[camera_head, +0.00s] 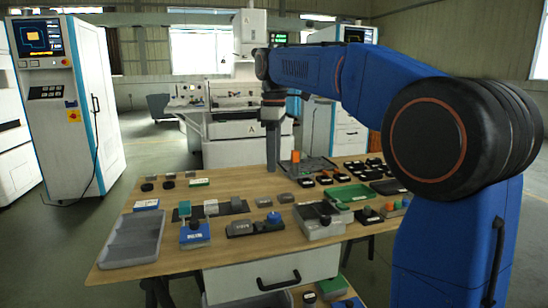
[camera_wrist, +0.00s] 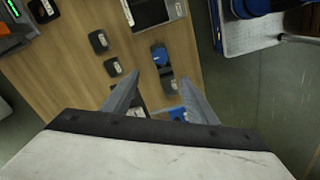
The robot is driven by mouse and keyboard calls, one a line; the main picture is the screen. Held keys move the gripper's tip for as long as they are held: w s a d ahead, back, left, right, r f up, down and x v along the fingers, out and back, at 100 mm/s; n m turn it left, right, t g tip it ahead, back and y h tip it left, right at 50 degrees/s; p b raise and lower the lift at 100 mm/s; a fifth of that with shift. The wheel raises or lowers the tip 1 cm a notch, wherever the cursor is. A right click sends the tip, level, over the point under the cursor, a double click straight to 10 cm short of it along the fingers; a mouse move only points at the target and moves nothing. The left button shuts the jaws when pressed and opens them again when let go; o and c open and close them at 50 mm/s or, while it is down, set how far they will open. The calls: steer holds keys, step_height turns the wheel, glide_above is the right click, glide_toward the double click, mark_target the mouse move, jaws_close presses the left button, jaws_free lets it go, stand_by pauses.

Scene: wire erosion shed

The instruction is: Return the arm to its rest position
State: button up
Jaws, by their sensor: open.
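My blue arm (camera_head: 365,72) reaches across the right side of the head view, out over the wooden table. My gripper (camera_head: 272,150) points down above the table's far half. In the wrist view my gripper (camera_wrist: 160,92) has its two grey fingers spread apart, with nothing held between them. Small dark blocks on the table show below and beyond the fingers.
A control cabinet (camera_head: 66,100) stands at left. A machine (camera_head: 236,125) stands behind the table. Grey floor is open at left.

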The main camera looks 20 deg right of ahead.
steer(key=shift+s, duration=0.1)
steer(key=s+d+f+m+t, duration=0.1)
steer(key=s+d+f+m, duration=0.2)
steer(key=s, duration=0.6)
steer(key=s+d+f+m+t, duration=0.15)
steer(key=s+f+m, duration=0.3)
steer(key=s, duration=0.45)
steer(key=s+d+f+m+t, duration=0.2)
steer(key=s+f+m, duration=0.3)
steer(key=s+f, duration=1)
steer(key=shift+s+d+f, duration=0.25)
steer(key=shift+s+f, duration=0.05)
steer(key=shift+f, duration=0.4)
